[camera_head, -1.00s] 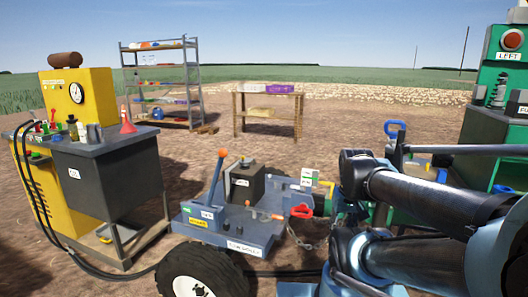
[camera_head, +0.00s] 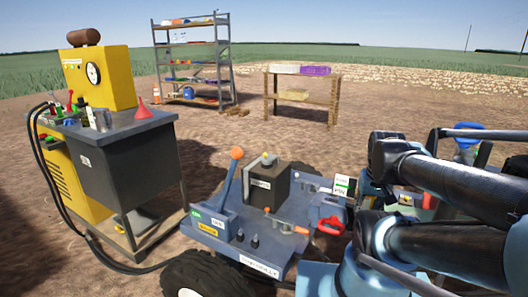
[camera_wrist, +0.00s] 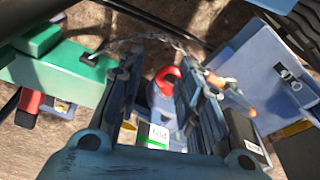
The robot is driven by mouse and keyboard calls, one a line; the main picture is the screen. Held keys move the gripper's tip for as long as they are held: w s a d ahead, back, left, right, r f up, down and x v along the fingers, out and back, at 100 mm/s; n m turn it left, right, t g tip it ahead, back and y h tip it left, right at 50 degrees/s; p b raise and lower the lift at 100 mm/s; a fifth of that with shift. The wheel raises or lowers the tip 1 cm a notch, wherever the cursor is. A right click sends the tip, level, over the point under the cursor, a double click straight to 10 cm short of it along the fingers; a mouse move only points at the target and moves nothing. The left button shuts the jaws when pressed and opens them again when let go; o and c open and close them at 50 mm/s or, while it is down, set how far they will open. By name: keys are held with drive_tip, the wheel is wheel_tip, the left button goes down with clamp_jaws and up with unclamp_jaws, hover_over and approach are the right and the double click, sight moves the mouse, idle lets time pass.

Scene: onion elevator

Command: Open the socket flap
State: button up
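A small block with a white and green label reading roughly "PIN" (camera_head: 342,187) stands at the right end of the blue-grey trolley deck (camera_head: 272,238). The label also shows in the wrist view (camera_wrist: 158,134), low between my fingers. I cannot make out the socket flap or tell whether it is open. My gripper (camera_wrist: 157,62) shows in the wrist view with two blue fingers spread apart and nothing visibly held. A red curved handle (camera_wrist: 167,74) appears between the fingers, near the right one; I cannot tell whether they touch. My arm hides the deck's right side in the head view.
The deck carries an orange-tipped lever (camera_head: 231,172) and a dark box (camera_head: 271,186). A chain (camera_wrist: 140,42) crosses beyond my fingertips. A green block (camera_wrist: 60,68) lies left in the wrist view. A yellow machine (camera_head: 105,85) and hose stand left; shelves (camera_head: 190,60) stand behind.

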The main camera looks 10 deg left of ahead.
drive_tip(key=shift+o, duration=0.6)
drive_tip(key=shift+a, duration=0.15)
drive_tip(key=w+a+r+m, duration=0.1)
drive_tip(key=w+a+r, duration=0.3)
drive_tip(key=w+r, duration=0.4)
drive_tip(key=w+a+r+m+y, duration=0.1)
drive_tip(key=w+a+r+m, duration=0.1)
drive_tip(key=w+a+r, duration=0.55)
drive_tip(key=w+a+r+m+y, duration=0.15)
drive_tip(key=w+a+r, duration=0.25)
drive_tip(key=w+a, duration=0.6)
drive_tip(key=w+a+m+g, duration=0.1)
drive_tip(key=w+a, duration=0.2)
drive_tip(key=a, duration=0.4)
drive_tip(key=w+a+m, duration=0.1)
drive_tip(key=w+a, duration=0.3)
drive_tip(key=a, duration=0.2)
drive_tip(key=shift+h, duration=0.25)
drive_tip(key=x, duration=1.7)
drive_tip(key=shift+s+f, duration=0.1)
drive_tip(key=shift+s, duration=0.05)
drive_tip(key=shift+c, duration=0.3)
clamp_jaws()
